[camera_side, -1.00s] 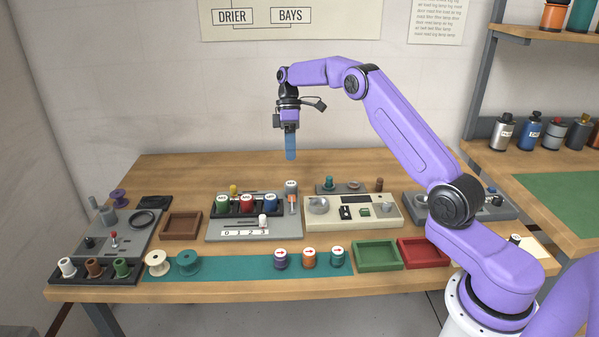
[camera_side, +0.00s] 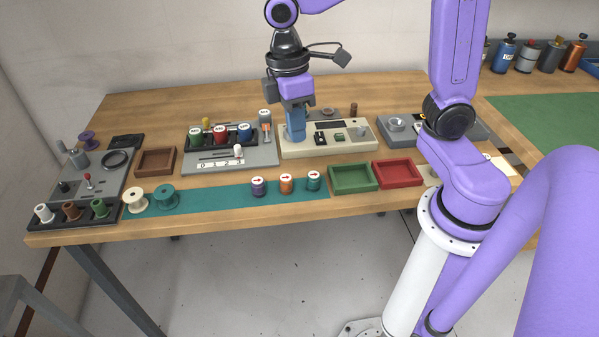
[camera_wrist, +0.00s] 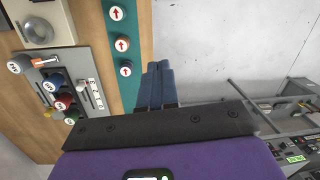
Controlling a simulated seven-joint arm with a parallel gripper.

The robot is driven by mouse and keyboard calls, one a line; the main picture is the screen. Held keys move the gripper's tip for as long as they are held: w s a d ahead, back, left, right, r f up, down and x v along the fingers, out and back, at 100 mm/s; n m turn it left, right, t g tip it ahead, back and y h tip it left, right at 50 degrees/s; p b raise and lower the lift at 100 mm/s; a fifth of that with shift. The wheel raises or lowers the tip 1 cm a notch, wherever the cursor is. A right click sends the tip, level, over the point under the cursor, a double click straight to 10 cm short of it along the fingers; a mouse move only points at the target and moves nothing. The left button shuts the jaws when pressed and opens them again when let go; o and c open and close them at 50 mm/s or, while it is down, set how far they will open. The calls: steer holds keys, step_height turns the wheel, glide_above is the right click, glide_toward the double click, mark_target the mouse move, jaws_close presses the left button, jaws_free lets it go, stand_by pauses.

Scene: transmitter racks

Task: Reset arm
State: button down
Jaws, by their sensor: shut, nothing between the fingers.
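My gripper (camera_side: 295,135) is purple and black with blue fingers. It is shut and empty. In the side view it hangs pointing down and covers the left part of the cream console (camera_side: 362,132). In the wrist view its blue fingertips (camera_wrist: 158,68) are together, seen against pale floor beyond the edge of the table (camera_wrist: 145,30). It appears to be in the air and touches nothing that I can see. Its exact height cannot be told.
A grey rack (camera_side: 262,158) holds green, red and blue capped spools. Three arrow-capped spools (camera_side: 286,185) stand on a teal strip (camera_side: 222,197). Green (camera_side: 333,187) and red (camera_side: 380,182) trays lie at right, a brown tray (camera_side: 138,162) at left. A left rack (camera_side: 110,182) holds more spools.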

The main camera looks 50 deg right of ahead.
steer(key=s+d+f, duration=0.1)
steer(key=s+d, duration=0.1)
steer(key=s, duration=0.5)
steer(key=s+d+f+n+t, duration=0.1)
steer(key=s+d+f, duration=0.1)
steer(key=s, duration=0.6)
steer(key=shift+d+n+t, duration=0.3)
steer(key=shift+d, duration=0.05)
